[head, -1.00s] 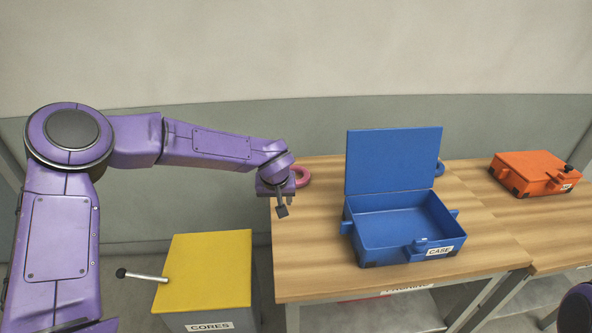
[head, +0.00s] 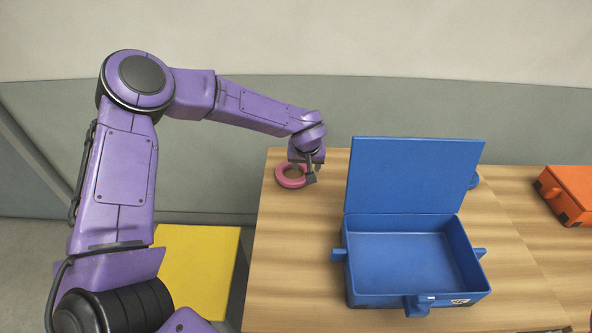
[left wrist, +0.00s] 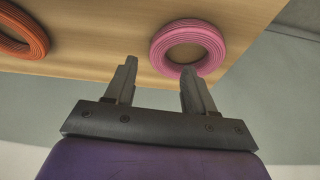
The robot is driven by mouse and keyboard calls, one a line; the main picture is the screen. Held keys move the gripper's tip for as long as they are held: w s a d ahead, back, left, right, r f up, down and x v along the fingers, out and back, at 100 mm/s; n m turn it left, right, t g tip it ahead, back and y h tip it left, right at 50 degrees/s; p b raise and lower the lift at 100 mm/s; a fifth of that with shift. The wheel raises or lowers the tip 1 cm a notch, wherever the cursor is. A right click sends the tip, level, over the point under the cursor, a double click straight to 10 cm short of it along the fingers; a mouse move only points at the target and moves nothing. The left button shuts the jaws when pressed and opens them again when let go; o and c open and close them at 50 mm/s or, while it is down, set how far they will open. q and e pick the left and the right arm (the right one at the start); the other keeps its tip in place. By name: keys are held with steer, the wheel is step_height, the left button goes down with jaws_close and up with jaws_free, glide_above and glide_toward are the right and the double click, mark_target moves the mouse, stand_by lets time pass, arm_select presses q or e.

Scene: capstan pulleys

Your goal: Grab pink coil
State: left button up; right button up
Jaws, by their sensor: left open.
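The pink coil (head: 290,177) lies flat on the wooden table near its left edge. It also shows in the left wrist view (left wrist: 188,35), a ring of several strands, just past the fingertips and to the right of the middle. My left gripper (head: 312,178) is at the coil's right side in the head view, its fingers pointing down. In the left wrist view its two fingers (left wrist: 159,66) are apart with nothing between them. The right fingertip overlaps the coil's near rim in the picture; I cannot tell whether they touch. My right gripper is not in view.
An orange coil (left wrist: 22,35) lies on the table left of the pink one in the left wrist view. A blue open case (head: 405,262) stands to the right. A yellow-topped box (head: 200,268) is at lower left; an orange case (head: 568,190) is at far right.

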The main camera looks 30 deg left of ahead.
arm_select(q)
steer(key=shift+s+a+f, duration=0.1)
steer(key=shift+f, duration=0.15)
steer(key=x, duration=0.3)
steer(key=w+p+x, duration=0.1)
steer(key=x, duration=0.2)
steer(key=shift+w+r, duration=0.1)
steer(key=shift+w, duration=0.15)
steer(key=shift+s+r, duration=0.2)
steer(key=shift+s, duration=0.1)
steer(key=shift+s+r, duration=0.1)
steer(key=c, duration=0.3)
jaws_close()
